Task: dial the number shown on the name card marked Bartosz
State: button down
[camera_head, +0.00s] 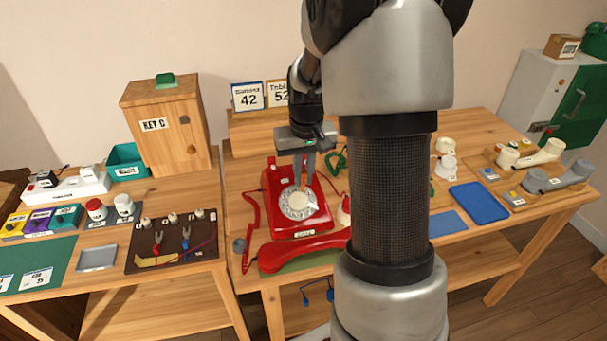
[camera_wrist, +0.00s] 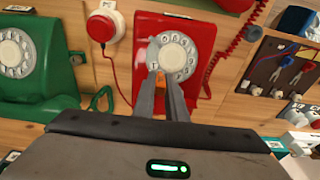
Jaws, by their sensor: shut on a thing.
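The red dial phone (camera_head: 283,181) stands on the middle table; its white rotary dial (camera_head: 298,203) faces up. In the wrist view the red phone (camera_wrist: 147,38) and its dial (camera_wrist: 177,54) show finger holes with digits too small to read. My gripper (camera_head: 304,172) is over the dial, its fingers shut on a small orange stick (camera_head: 303,182) whose tip is at or just above the dial; contact is unclear. It also shows between the fingers in the wrist view (camera_wrist: 158,80).
The red handset (camera_head: 303,253) lies off the phone, in front of it, with its coiled cord (camera_head: 251,217) at the left. A green dial phone (camera_wrist: 32,60) stands beside the red one. A wooden key box (camera_head: 168,122) is at the left. My arm hides much of the table.

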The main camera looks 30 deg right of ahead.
dwell(0.4)
jog(key=shift+s+d+f, duration=0.25)
jog(key=shift+s+d, duration=0.15)
jog(key=shift+s, duration=0.05)
jog(key=shift+s+d+f+b, duration=0.2)
jog(key=shift+s+b, duration=0.15)
jog(key=shift+s, duration=0.2)
jog(key=shift+s+f, duration=0.1)
jog(key=shift+s+f, duration=0.15)
jog(key=shift+s, duration=0.3)
dwell(0.4)
